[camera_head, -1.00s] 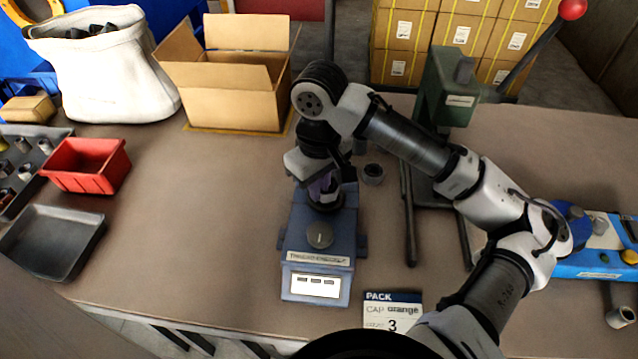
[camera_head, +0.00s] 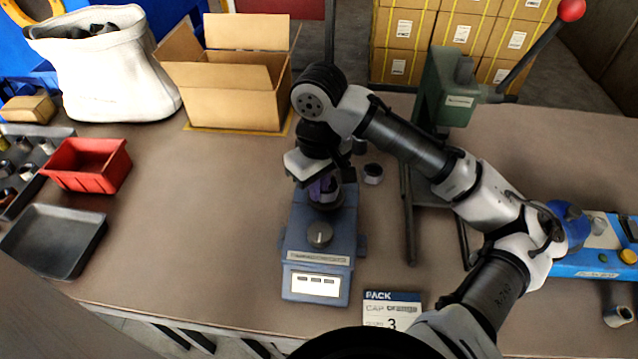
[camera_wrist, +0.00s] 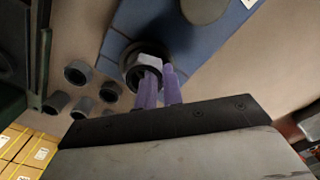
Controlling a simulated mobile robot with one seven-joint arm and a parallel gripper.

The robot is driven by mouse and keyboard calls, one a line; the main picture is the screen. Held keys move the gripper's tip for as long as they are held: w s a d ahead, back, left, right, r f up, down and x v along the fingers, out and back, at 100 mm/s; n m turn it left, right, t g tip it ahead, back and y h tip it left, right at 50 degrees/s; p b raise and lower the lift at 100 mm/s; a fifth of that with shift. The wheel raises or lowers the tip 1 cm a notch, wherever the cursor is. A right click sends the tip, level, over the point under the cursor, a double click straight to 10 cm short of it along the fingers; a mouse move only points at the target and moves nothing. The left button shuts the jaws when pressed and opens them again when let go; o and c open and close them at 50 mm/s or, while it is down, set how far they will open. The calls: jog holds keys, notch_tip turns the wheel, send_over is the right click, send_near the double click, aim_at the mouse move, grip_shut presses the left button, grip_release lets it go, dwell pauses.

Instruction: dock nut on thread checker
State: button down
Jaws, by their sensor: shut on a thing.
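The thread checker (camera_head: 318,240) is a blue boxy device with a round grey knob and a lit display, standing on the bench in the head view. It also shows in the wrist view (camera_wrist: 205,45). The nut (camera_wrist: 150,62) is a light metal hex piece at the purple fingertips of my gripper (camera_wrist: 160,88), over a dark round seat on the checker. My gripper is shut on the nut. In the head view my gripper (camera_head: 325,190) is above the back end of the checker. I cannot tell whether the nut touches the seat.
Several grey cylindrical parts (camera_wrist: 80,105) stand beside the checker. A green lever press (camera_head: 445,95) is to its right, and a PACK card (camera_head: 393,310) lies in front. A red bin (camera_head: 88,165) and a grey tray (camera_head: 55,240) are at left. Bench between is clear.

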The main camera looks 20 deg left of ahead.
jog(key=shift+f, duration=0.55)
dwell(0.8)
jog(key=c, duration=1.8)
grip_release()
jog(key=shift+r, duration=0.1)
notch_tip(320, 180, up, 11)
jog(key=p, duration=1.1)
